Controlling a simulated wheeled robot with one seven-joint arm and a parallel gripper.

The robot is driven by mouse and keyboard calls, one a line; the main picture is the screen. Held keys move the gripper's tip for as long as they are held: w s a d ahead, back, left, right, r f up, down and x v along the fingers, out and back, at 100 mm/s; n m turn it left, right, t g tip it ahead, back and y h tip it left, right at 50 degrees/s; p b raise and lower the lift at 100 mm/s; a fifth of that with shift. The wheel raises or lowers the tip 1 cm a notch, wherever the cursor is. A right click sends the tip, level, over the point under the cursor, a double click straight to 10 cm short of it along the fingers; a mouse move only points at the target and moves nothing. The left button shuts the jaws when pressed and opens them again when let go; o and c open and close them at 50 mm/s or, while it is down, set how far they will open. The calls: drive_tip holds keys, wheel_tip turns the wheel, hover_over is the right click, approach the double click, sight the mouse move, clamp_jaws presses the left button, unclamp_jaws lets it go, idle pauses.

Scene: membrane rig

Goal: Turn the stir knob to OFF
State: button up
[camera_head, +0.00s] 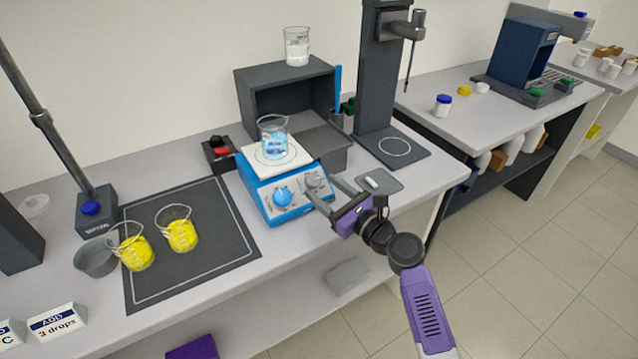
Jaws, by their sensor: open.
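The blue hotplate stirrer (262,188) stands on the bench with a white top plate. A glass beaker of light blue liquid (274,146) sits on the plate. Its front panel has two knobs: a light blue left knob (283,197) and a grey right knob (314,181). The panel lettering is too small to read, so I cannot tell which knob is stir or where it points. My purple gripper (322,190) is open, with its fingers at the grey right knob. I cannot tell whether they touch it.
Two beakers of yellow liquid (181,234) stand on the dark mat (225,264) to the left. A grey open box (258,87) stands behind the stirrer with a beaker (296,50) on top. A dark stand (378,75) rises at the right. The bench edge runs in front.

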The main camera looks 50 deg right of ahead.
sight(312, 181)
drive_tip(key=shift+w+d, duration=0.1)
drive_tip(key=shift+w, duration=1.15)
clamp_jaws()
